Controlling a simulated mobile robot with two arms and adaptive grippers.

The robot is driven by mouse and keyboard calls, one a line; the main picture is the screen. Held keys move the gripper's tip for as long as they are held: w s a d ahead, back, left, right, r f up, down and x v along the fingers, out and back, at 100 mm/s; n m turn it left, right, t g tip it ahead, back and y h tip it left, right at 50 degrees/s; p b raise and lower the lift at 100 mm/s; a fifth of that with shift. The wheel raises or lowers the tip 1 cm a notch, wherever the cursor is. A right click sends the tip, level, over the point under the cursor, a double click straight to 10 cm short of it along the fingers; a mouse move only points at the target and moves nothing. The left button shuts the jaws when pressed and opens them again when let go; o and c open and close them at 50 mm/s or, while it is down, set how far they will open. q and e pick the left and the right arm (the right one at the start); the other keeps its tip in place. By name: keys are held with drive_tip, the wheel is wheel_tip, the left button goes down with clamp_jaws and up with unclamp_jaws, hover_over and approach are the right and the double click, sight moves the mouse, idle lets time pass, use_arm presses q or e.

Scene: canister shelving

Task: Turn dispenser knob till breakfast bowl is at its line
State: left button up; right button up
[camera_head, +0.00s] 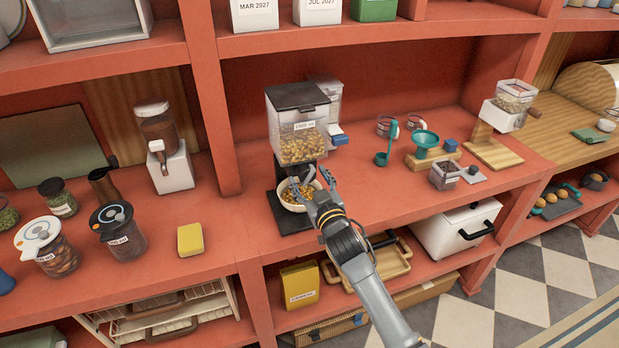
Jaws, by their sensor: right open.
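The cereal dispenser (303,145) stands on the red shelf, with a clear hopper of yellow-brown cereal, a dark lid and a dark stand. The breakfast bowl (284,204) is pale, sits upright on the stand's base under the hopper and has cereal in it. A fill line cannot be made out. My right gripper (308,184) is open, with its fingers at the bowl's right side and in front of the dispenser's lower part. I cannot tell whether it touches either. The knob cannot be made out clearly. My left gripper is not in view.
A second clear container (334,103) stands behind the dispenser's right side. A teal funnel (425,140) on a wooden stand and a small scoop (382,158) are to the right. A yellow block (190,240) lies to the left. The shelf is clear between it and the dispenser.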

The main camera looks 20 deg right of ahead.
drive_tip(key=c, duration=1.2)
drive_tip(key=shift+o, duration=0.2)
drive_tip(key=shift+n, duration=1.4)
drive_tip(key=o, duration=1.2)
drive_tip(key=shift+c, duration=0.2)
drive_tip(key=shift+s, duration=0.15)
drive_tip(key=s, duration=1.1)
drive_tip(key=shift+s+d, duration=0.2)
drive_tip(key=shift+s, duration=0.2)
